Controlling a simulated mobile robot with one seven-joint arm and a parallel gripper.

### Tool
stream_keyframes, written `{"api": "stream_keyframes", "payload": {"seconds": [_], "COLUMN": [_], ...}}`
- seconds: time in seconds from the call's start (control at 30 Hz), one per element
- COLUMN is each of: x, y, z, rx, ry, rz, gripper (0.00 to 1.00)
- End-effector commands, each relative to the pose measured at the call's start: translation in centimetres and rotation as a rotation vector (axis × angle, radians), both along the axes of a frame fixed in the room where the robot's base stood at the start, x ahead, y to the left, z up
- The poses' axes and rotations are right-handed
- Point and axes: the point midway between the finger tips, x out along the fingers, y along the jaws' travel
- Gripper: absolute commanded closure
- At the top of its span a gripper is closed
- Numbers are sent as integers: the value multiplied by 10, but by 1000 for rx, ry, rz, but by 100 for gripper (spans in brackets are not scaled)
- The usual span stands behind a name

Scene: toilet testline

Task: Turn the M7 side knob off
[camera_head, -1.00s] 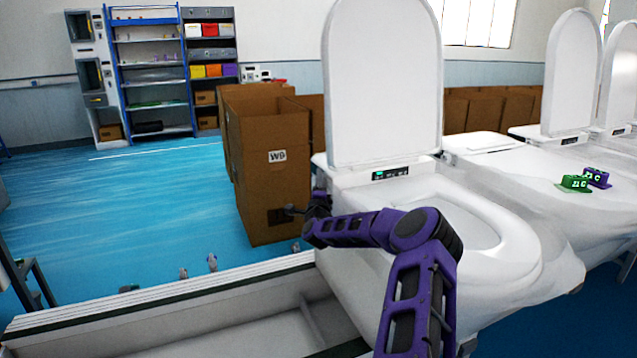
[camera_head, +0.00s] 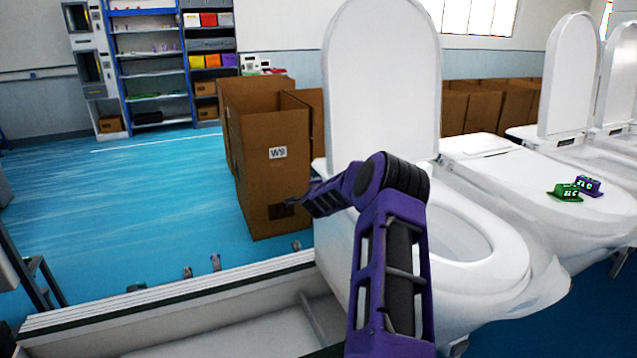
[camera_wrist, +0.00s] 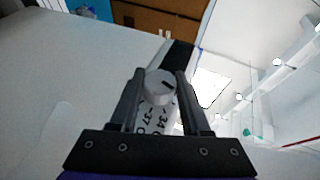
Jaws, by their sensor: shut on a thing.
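A cardboard box marked W9 (camera_head: 270,165) stands left of the toilet. Green (camera_head: 565,192) and purple (camera_head: 588,185) small items lie on the neighbouring toilet's closed lid. A long rail (camera_head: 170,300) runs in front. The blue floor at left is mostly clear.

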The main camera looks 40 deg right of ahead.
Motion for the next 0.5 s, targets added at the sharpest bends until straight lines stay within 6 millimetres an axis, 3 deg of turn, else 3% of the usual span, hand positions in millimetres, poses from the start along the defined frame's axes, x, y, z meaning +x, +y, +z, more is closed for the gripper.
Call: {"api": "stream_keyframes", "payload": {"seconds": [0.5], "x": [1], "y": [0], "z": [2], "rx": [27], "ry": [126], "rz": [0], "gripper": [100]}}
